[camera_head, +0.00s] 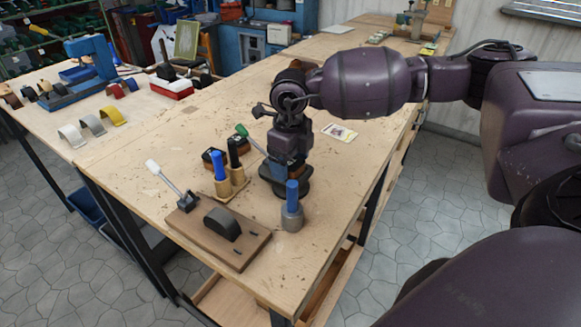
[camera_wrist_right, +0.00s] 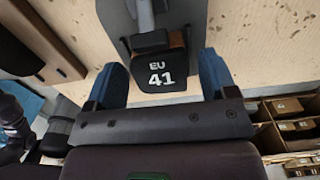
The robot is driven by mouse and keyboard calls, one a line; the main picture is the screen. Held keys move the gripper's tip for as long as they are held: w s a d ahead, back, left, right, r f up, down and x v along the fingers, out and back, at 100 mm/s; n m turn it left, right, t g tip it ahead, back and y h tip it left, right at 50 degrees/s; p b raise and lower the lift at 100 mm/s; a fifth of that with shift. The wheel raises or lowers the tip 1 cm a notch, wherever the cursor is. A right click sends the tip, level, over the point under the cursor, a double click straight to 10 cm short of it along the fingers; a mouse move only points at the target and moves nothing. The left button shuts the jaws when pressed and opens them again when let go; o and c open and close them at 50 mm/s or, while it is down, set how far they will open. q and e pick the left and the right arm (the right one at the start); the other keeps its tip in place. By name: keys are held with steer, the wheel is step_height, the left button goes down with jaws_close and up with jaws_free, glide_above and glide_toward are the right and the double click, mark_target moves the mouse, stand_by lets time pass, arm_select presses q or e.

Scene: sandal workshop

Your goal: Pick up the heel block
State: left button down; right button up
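A dark block marked "EU 41" (camera_wrist_right: 162,75), which looks like the heel block, has orange-brown showing at its upper right edge. A grey part with a metal rod (camera_wrist_right: 144,14) lies just beyond it in the right wrist view. My right gripper (camera_wrist_right: 160,62) is open, its two blue fingers on either side of the block with a visible gap at each side. In the head view my right gripper (camera_head: 284,172) points down over the workbench and hides much of what lies under it. My left gripper is out of view.
A wooden board with a dark half-round piece (camera_head: 222,224) and a white-handled lever (camera_head: 174,184) sits left of the gripper. A blue-handled grey tool (camera_head: 292,207) stands close in front. Blue and black handled tools (camera_head: 221,178) stand beside it. Bare bench (camera_head: 335,165) shows at right.

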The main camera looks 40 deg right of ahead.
steer(key=c, duration=0.9)
steer(key=shift+r, duration=0.1)
